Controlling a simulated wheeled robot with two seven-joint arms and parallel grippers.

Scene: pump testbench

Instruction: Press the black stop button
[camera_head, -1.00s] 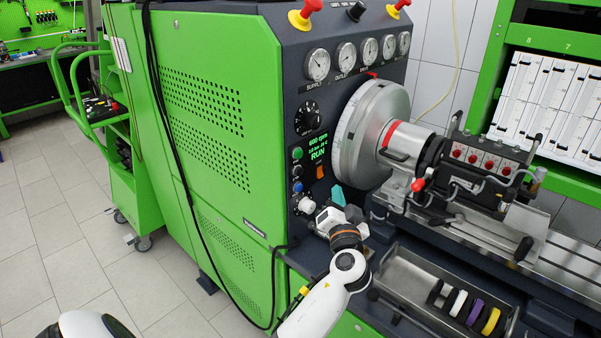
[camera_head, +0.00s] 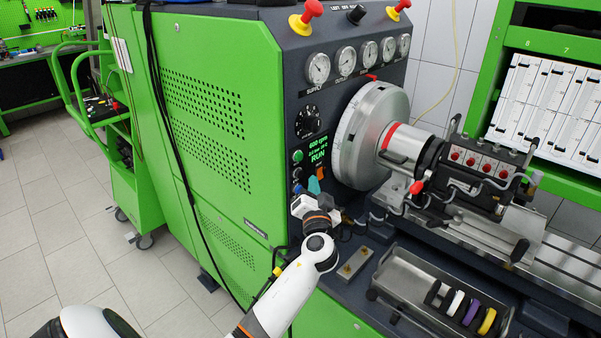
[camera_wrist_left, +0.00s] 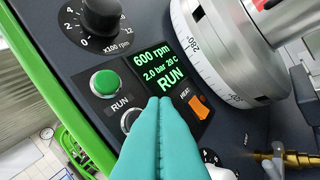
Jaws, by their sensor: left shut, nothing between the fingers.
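The black stop button (camera_wrist_left: 130,121) has a silver ring and sits just below the green RUN button (camera_wrist_left: 104,83) in the left wrist view. My left fingers partly cover it, and its label is hidden. In the head view the black button (camera_head: 297,172) is a small dark spot on the bench's control panel. My left gripper (camera_head: 314,185) is shut and empty, with teal fingertips close to the panel, to the right of and a little below the button. The fingertips also show in the left wrist view (camera_wrist_left: 159,101). I cannot tell whether they touch the panel. My right gripper is out of view.
The display (camera_wrist_left: 160,67) reads 600 rpm and RUN. The orange HEAT switch (camera_wrist_left: 198,107) is right of my fingertips. The large silver chuck (camera_head: 371,135) stands right of the panel. A metal tray (camera_head: 405,278) with coloured rings lies at the front.

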